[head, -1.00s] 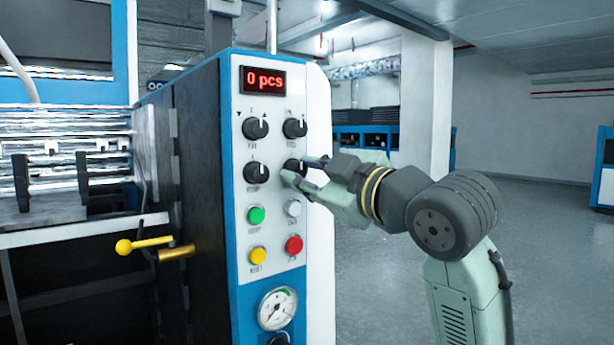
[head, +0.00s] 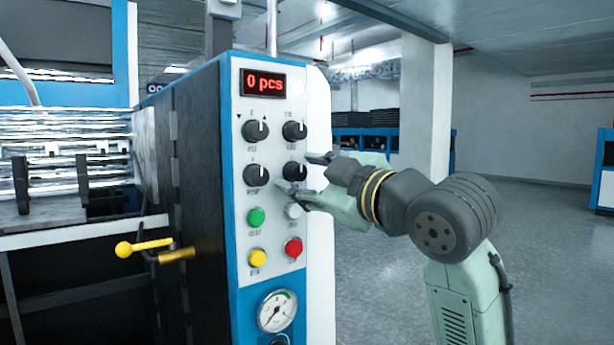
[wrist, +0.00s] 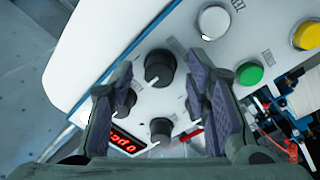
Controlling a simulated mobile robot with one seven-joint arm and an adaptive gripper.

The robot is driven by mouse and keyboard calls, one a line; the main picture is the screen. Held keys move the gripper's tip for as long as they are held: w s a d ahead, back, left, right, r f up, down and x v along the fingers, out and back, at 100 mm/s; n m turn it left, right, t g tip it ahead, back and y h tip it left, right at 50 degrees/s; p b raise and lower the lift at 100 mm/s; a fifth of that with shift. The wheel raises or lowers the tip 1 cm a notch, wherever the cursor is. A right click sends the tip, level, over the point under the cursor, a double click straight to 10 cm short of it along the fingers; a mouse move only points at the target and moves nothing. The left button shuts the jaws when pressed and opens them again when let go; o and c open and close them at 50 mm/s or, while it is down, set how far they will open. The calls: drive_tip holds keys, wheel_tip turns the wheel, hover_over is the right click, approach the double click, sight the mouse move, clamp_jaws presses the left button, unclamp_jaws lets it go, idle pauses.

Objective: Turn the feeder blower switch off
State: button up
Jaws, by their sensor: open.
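The control panel (head: 272,210) carries black rotary switches in two rows: upper left (head: 256,129), upper right (head: 294,130), lower left (head: 256,174) and lower right (head: 294,171). Their labels are too blurred to read, so I cannot tell which is the feeder blower switch. My gripper (head: 303,173) is open at the lower right switch, one fingertip above it and one below. That switch's white mark points roughly up. In the wrist view the lower right switch (wrist: 159,67) shows between the open fingers (wrist: 158,95), with nothing gripped. The lower left switch is hidden behind a finger there.
Below the switches are green (head: 256,217), white (head: 293,210), yellow (head: 257,257) and red (head: 293,247) buttons, close under my gripper. A display (head: 264,82) reads "0 pcs". A gauge (head: 278,310) sits lower down. Floor to the right is clear.

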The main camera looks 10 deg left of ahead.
drive_tip(key=v, duration=1.2)
